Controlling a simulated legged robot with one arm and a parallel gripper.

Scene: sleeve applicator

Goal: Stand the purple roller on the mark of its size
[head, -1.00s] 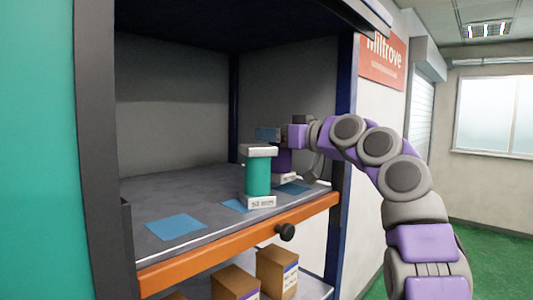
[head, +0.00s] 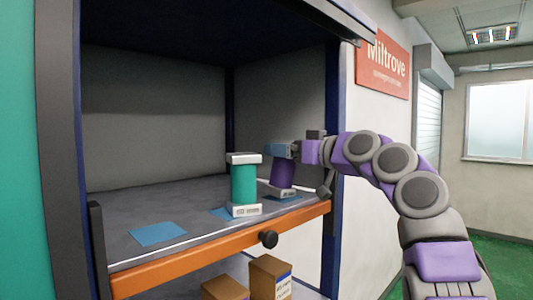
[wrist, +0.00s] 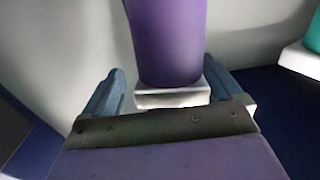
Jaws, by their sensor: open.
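The purple roller (head: 283,173), with a pale base, looks upright at the right of the shelf, on or just over the rightmost blue mark (head: 297,198). Whether its base touches the shelf is hard to tell. My gripper (head: 279,150) is at its top end, reaching in from the right. In the wrist view the purple roller (wrist: 165,40) stands between my gripper's blue fingers (wrist: 163,90), which are open. The teal roller (head: 244,184) stands to its left, partly over the middle blue mark (head: 219,214). The left blue mark (head: 158,234) is bare and larger.
The cabinet's dark right post (head: 335,120) is close to my arm. Cardboard boxes (head: 270,277) sit below. The shelf's left and back are clear.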

